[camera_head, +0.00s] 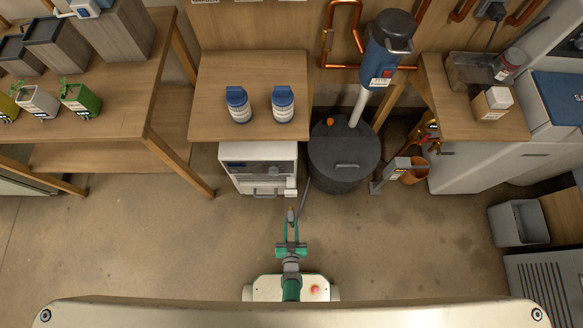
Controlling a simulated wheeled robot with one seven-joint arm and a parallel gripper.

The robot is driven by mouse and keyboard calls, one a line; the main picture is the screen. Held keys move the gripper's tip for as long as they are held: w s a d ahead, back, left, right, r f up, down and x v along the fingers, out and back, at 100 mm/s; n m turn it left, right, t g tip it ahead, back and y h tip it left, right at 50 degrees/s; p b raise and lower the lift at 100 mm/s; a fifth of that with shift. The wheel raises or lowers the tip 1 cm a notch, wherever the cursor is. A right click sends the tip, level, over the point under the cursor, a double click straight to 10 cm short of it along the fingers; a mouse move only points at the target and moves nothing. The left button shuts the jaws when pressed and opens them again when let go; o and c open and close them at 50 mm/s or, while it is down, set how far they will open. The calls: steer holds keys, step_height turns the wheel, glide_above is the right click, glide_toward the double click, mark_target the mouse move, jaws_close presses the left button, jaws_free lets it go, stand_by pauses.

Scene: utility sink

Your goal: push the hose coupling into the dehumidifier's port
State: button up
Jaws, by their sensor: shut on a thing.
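The white dehumidifier (258,152) stands on the floor under the front of the small middle table. A small pale block (290,193), possibly the port, shows at its lower right front; the opening cannot be made out. My green gripper (291,222) points toward it from the front and is shut on the hose coupling (291,213), which is small and mostly hidden between the fingers. The coupling appears a little short of the pale block, with a small gap. A dark hose (303,202) runs from near the fingertips up and right, beside the grey drum.
A dark grey lidded drum (344,160) stands close right of the dehumidifier. Two blue-capped bottles (239,105) (283,104) stand on the table (215,84) above. A grey post (388,178) and an orange pot (414,170) stand further right. The floor in front is clear.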

mark_target(291, 211)
steer(key=shift+w, duration=2)
steer(key=shift+w, duration=0.8)
steer(key=shift+w, duration=0.25)
steer(key=shift+w, duration=0.65)
steer(key=o, duration=1.1)
steer(key=shift+s, duration=0.1)
steer(key=shift+v, duration=5.25)
steer(key=shift+r, duration=0.1)
